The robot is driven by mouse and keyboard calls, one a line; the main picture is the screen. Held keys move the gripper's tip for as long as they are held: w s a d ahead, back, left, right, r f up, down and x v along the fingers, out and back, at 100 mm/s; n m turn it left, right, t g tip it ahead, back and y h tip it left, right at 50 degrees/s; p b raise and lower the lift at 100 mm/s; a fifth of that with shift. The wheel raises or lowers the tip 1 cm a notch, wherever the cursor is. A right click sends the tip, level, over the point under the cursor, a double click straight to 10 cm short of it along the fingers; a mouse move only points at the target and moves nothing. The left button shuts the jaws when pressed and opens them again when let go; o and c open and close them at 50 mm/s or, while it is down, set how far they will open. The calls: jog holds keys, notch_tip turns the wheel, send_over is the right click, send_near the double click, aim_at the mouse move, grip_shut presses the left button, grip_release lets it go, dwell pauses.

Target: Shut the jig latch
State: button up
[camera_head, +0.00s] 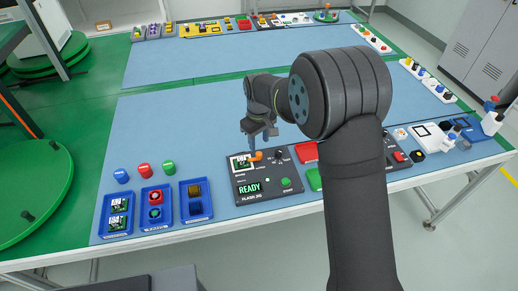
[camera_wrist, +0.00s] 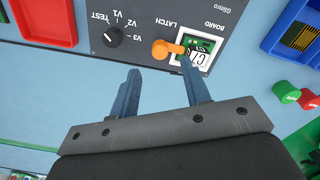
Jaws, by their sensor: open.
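The flash jig (camera_head: 262,197) is a dark panel with a lit READY display, a dial and a green button. A green board (camera_head: 241,162) lies in its white-edged socket, and also shows in the wrist view (camera_wrist: 197,57). The orange latch (camera_head: 256,156) is beside the socket; in the wrist view its round end (camera_wrist: 160,49) is apart from the board and its arm points to the board's edge. I cannot tell if the arm overlaps the board. My gripper (camera_head: 251,150) is open and empty just above the latch; one finger (camera_wrist: 160,75) partly hides the board's edge.
Blue trays (camera_head: 155,225) with boards and parts stand left of the jig, with blue, red and green round caps (camera_head: 144,170) behind them. Red and green trays (camera_head: 306,151) are at the jig's right, partly behind my arm.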

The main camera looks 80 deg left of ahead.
aim_at(259, 153)
notch_tip(259, 153, up, 11)
dwell(0.5)
notch_tip(259, 153, down, 17)
jog(key=shift+f, duration=0.15)
dwell(0.5)
jog(key=shift+f, duration=0.1)
jog(key=m, duration=0.3)
jog(key=shift+m, duration=0.4)
jog(key=m, duration=0.4)
jog(key=shift+m, duration=0.4)
jog(key=m, duration=0.4)
jog(key=shift+m, duration=0.3)
jog(key=m, duration=0.4)
dwell(1.3)
